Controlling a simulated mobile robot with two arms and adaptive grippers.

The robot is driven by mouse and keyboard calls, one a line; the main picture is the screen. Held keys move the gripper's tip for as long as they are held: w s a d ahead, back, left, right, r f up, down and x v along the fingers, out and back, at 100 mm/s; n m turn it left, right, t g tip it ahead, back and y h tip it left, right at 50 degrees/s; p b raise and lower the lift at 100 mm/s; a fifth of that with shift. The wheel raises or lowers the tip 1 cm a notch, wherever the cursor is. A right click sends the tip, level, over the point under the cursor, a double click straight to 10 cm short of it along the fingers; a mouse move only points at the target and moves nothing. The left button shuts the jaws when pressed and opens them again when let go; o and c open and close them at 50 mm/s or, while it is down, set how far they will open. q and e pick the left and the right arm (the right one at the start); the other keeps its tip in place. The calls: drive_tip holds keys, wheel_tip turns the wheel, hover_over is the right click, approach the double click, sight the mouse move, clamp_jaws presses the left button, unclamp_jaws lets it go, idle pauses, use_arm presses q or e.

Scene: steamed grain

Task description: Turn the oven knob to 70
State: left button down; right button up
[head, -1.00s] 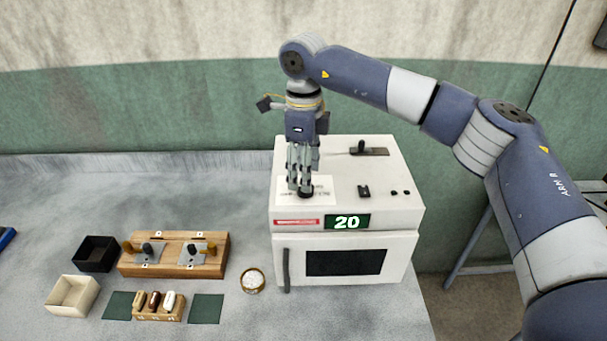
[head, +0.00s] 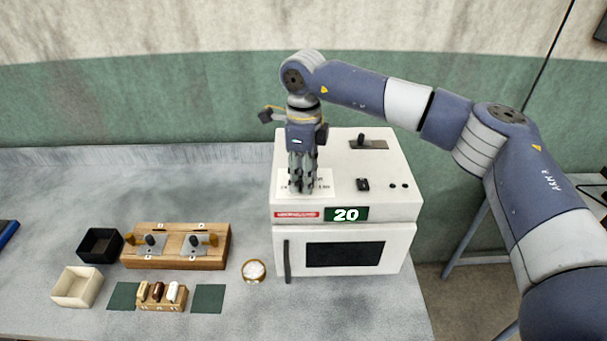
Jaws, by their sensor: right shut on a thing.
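The white oven (head: 405,205) stands on the counter, with its door shut. Its green display (head: 346,214) reads 20. My right gripper (head: 302,188) points straight down at the front left of the oven's top, over a white label plate (head: 325,184). Its fingers are shut on the oven knob, which they hide almost fully. The knob's pointer and most of the scale marks cannot be made out. My left gripper is not in view.
A black switch (head: 363,184) and a slider lever (head: 362,138) are on the oven's top, right of my gripper. A small bowl of white pieces (head: 254,271), a wooden rack (head: 176,259), a black box (head: 100,245) and a cream box (head: 77,287) stand on the counter to the left.

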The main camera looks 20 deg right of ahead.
drive_tip(key=shift+f+m+b, duration=0.15)
drive_tip(key=shift+m+b, duration=0.85)
drive_tip(key=shift+b, duration=0.2)
drive_tip(key=m+b, duration=0.3)
drive_tip(key=shift+w+m, duration=0.15)
drive_tip(key=shift+m, duration=0.15)
drive_tip(key=m+b, duration=0.2)
drive_tip(key=m, duration=0.2)
drive_tip(key=shift+d, duration=0.1)
drive_tip(key=shift+r+m+b, duration=0.2)
drive_tip(key=shift+m+b, duration=0.55)
drive_tip(key=shift+m, duration=0.35)
drive_tip(key=shift+r, duration=0.1)
drive_tip(key=o, duration=1.1)
